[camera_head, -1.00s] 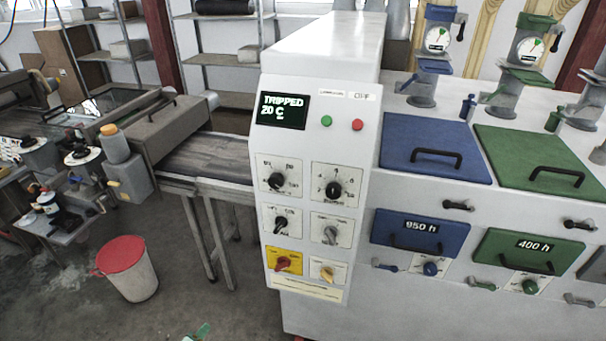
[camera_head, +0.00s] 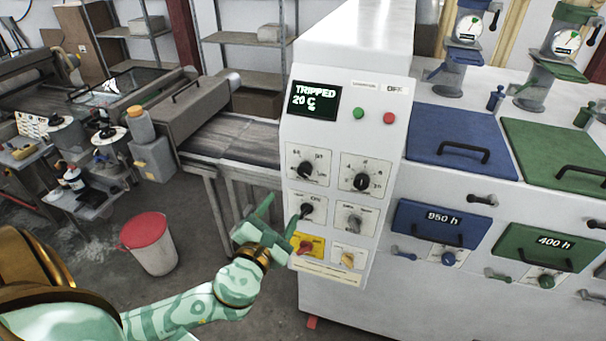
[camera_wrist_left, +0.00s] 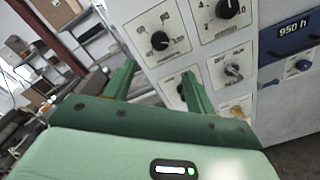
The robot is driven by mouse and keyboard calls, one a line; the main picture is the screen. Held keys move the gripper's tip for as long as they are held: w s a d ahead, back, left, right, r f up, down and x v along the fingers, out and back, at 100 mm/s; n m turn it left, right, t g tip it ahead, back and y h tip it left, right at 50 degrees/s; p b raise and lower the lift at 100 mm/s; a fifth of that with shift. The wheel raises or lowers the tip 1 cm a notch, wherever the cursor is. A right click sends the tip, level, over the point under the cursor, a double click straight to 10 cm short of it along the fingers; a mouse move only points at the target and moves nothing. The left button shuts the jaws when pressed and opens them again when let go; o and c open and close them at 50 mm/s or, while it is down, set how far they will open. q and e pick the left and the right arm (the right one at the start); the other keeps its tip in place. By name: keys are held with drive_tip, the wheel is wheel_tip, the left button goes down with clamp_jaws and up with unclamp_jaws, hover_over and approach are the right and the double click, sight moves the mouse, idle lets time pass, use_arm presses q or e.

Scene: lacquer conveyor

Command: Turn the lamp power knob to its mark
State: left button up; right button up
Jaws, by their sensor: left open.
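The white control panel (camera_head: 335,140) carries several knobs. The labels are too small to tell which is lamp power. A black upper-left knob (camera_head: 306,170) and a black upper-right knob (camera_head: 361,181) sit above a dark middle-left knob (camera_head: 306,211) and a grey middle-right knob (camera_head: 354,222). My left gripper (camera_head: 281,207) is open and empty, just left of the panel's lower half. In the left wrist view its green fingers (camera_wrist_left: 159,70) point at the panel, with the upper-left knob (camera_wrist_left: 160,41) beyond them; the right finger partly covers the middle-left knob. My right gripper is out of view.
A display (camera_head: 314,101) reads "TRIPPED 20 C". Green (camera_head: 358,113) and red (camera_head: 389,118) buttons sit beside it. Below are a red knob on a yellow plate (camera_head: 305,247) and a yellow knob (camera_head: 348,259). A conveyor (camera_head: 225,138) and red-lidded bin (camera_head: 150,243) stand left.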

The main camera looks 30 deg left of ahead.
sight(303, 173)
use_arm(q)
drive_tip(key=w+a, duration=0.1)
drive_tip(key=w, duration=0.3)
drive_tip(key=w+a, duration=0.1)
drive_tip(key=w, duration=0.4)
drive_tip(key=w+p, duration=0.1)
drive_tip(key=w, duration=0.3)
drive_tip(key=shift+w+a, duration=0.2)
drive_tip(key=shift+a, duration=0.2)
drive_tip(key=c, duration=1)
